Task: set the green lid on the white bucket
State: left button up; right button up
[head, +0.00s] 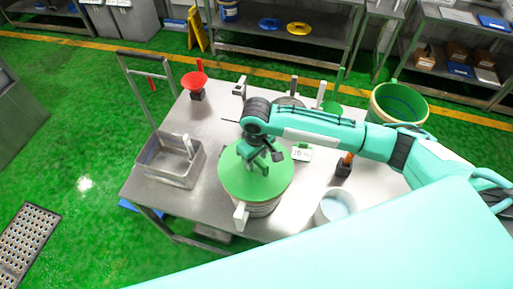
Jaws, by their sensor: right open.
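Only a little of the bucket's side shows below the lid's front edge. I cannot tell how closely the lid fits the rim. My right gripper (261,164) is open and points down just above the middle of the lid. I cannot tell whether its fingers touch the lid or a handle on it. My left gripper is not in view.
A metal table (222,122) holds a grey metal tray (165,176) at left, a red funnel (194,80) on a dark block at the back, and an open white container (332,207) at right.

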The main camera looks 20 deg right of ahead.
notch_tip(320, 180, up, 13)
jog(key=b, duration=0.4)
jog(key=shift+r, duration=0.15)
